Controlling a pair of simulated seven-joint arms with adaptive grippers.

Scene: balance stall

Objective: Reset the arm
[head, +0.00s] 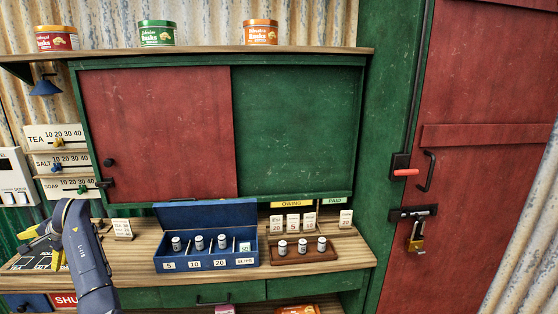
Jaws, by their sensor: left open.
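My left arm (88,262) comes in at the lower left, dark blue-grey. My left gripper (40,246) has yellow fingers that are spread open, with nothing seen between them. It is over the left end of the wooden counter (135,262), above a dark panel with white markings (30,262). Part of the gripper is hidden behind the arm link. My right gripper is not in view.
A blue open box (205,264) with several small cylinders stands mid-counter, beside a brown tray (303,256) holding 3 more. Small cards (122,228) stand behind. A cabinet (155,130) with tins above is at the back. A padlocked red door (470,150) is right.

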